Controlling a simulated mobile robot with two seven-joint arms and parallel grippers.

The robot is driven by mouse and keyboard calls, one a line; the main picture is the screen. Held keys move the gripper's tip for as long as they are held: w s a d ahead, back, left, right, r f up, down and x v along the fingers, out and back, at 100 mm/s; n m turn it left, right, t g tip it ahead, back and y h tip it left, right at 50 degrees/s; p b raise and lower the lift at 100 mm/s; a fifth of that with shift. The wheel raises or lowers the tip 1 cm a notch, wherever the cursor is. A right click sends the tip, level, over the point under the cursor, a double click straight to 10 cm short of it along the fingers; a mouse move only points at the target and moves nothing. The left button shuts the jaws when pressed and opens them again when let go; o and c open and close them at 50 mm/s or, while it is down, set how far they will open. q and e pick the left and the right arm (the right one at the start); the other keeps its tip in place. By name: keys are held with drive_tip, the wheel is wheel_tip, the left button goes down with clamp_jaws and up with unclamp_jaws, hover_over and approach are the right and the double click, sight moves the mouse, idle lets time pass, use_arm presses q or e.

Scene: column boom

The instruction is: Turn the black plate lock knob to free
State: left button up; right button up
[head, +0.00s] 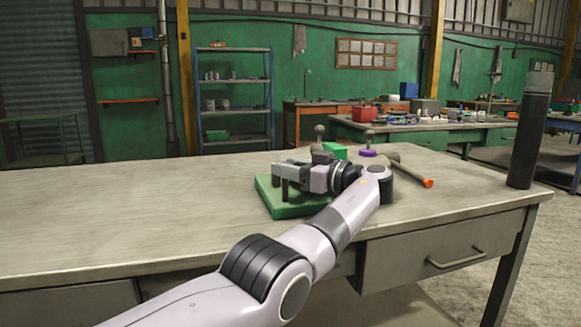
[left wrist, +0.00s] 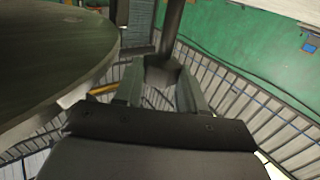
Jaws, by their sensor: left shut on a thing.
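My left gripper (head: 283,172) reaches in over the green base (head: 292,210) on the workbench, its jaws pointing left. In the left wrist view the two grey fingers (left wrist: 160,75) are closed on a dark, blocky piece (left wrist: 163,74), which appears to be the black plate lock knob. A dark post (left wrist: 172,28) rises just beyond it. A large dark round plate (left wrist: 55,55) fills the upper left of that view. In the head view my gripper and forearm hide most of the fixture, so the knob's turn position cannot be read. My right gripper is not in view.
An orange-tipped rod (head: 412,174) lies to the right. A tall dark cylinder (head: 530,135) stands at the right end. The bench's left side (head: 130,220) is clear.

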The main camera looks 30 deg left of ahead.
use_arm(q)
drive_tip(key=shift+d, duration=0.1)
idle(0.3)
drive_tip(key=o, duration=1.1)
drive_tip(key=shift+w, duration=0.1)
drive_tip(key=shift+c, duration=0.2)
